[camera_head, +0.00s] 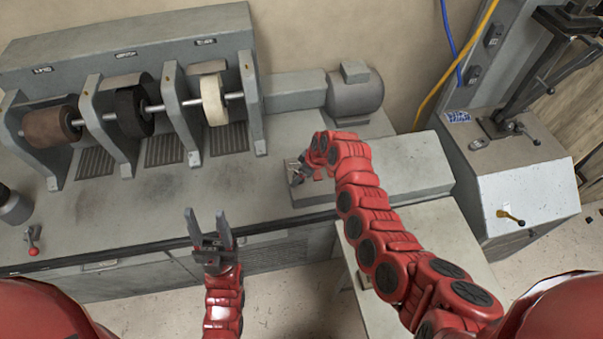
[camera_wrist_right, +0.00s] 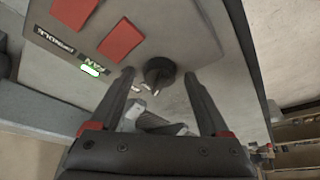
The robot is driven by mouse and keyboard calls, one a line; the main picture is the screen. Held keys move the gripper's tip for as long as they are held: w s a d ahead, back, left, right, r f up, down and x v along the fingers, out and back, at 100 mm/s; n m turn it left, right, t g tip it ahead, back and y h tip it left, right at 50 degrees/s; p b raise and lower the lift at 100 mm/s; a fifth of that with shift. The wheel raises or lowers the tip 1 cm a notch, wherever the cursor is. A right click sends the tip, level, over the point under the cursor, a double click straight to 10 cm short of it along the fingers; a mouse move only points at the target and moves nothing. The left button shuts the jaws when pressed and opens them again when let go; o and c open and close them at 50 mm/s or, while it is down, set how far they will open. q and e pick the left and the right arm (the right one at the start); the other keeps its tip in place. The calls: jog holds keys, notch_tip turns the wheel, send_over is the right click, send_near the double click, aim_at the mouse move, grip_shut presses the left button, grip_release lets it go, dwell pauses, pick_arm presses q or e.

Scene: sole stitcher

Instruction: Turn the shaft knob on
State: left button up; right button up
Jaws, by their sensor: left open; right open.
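The shaft knob, a small black round knob (camera_wrist_right: 159,72), is on a grey panel in the right wrist view. A light pointer mark shows at its lower edge. My right gripper (camera_wrist_right: 160,82) is open, with one finger on each side of the knob and a visible gap to both. I cannot tell how far the fingertips are from the panel. In the head view my right gripper (camera_head: 298,172) is at the grey control box, and the knob is hidden there. My left gripper (camera_head: 208,222) is open and empty in front of the bench.
Two red square buttons (camera_wrist_right: 121,41) and a lit green indicator (camera_wrist_right: 91,71) are on the panel near the knob. The machine with brush wheels (camera_head: 131,111) stands behind, with a motor (camera_head: 355,95) at its right. A grey cabinet with a lever (camera_head: 510,217) stands at right.

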grip_shut()
dwell(0.4)
